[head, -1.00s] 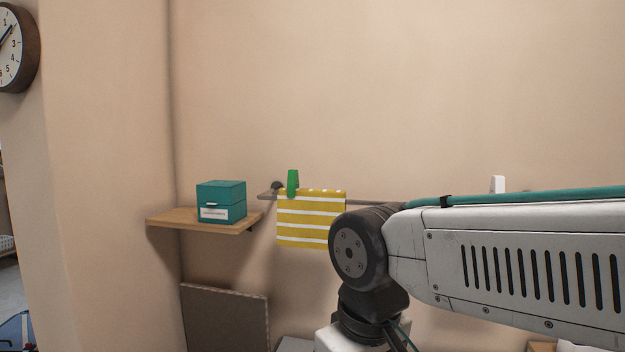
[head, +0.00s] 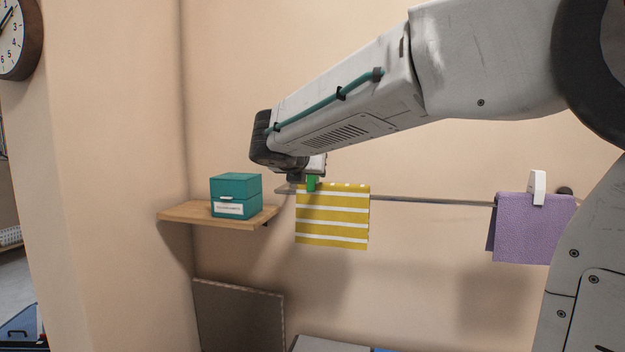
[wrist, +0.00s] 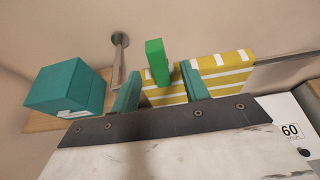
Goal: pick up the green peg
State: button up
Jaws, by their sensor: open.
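The green peg (head: 312,184) is clipped on the wall rail over the left end of a yellow cloth with white stripes (head: 332,218). Its top is covered by my gripper (head: 313,166) in the head view. In the wrist view the green peg (wrist: 157,62) stands between the two teal fingers of my gripper (wrist: 161,72), seen in line with the gap. The fingers are apart, and I see no contact with the peg. I cannot tell how far the fingertips reach around it.
The rail (head: 430,199) runs along the wall. A purple cloth (head: 530,232) with a white peg (head: 538,188) hangs at its right. A teal box (head: 235,196) stands on a wooden shelf (head: 180,214) just left of the rail's end. The rail's middle is free.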

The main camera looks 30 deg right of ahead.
jog(key=x, duration=0.7)
jog(key=shift+w+r, duration=0.1)
grip_shut()
